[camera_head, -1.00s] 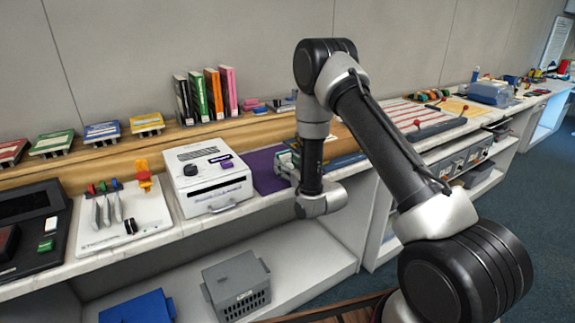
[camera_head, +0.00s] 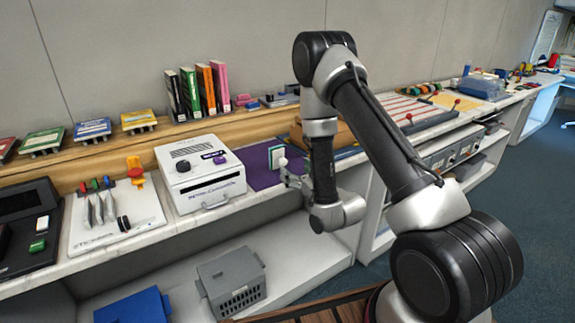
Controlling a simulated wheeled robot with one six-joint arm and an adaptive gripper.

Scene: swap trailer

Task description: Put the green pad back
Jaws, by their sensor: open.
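A small upright square piece with a pale face and a green edge (camera_head: 276,155) shows over the purple mat (camera_head: 257,176); it may be the green pad. My gripper (camera_head: 284,176) is just below and right of it, open, partly hidden by my own arm. I cannot tell whether its fingers touch the piece. A small green block (camera_head: 38,246) also lies on the black tray (camera_head: 20,262) at the far left.
A white box with knobs (camera_head: 200,172) stands left of the mat. A white board with tools (camera_head: 112,225) is further left. Books (camera_head: 202,93) and colored cartridges (camera_head: 92,130) stand on the wooden ledge behind. Grey (camera_head: 231,282) and blue (camera_head: 133,308) bins sit below.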

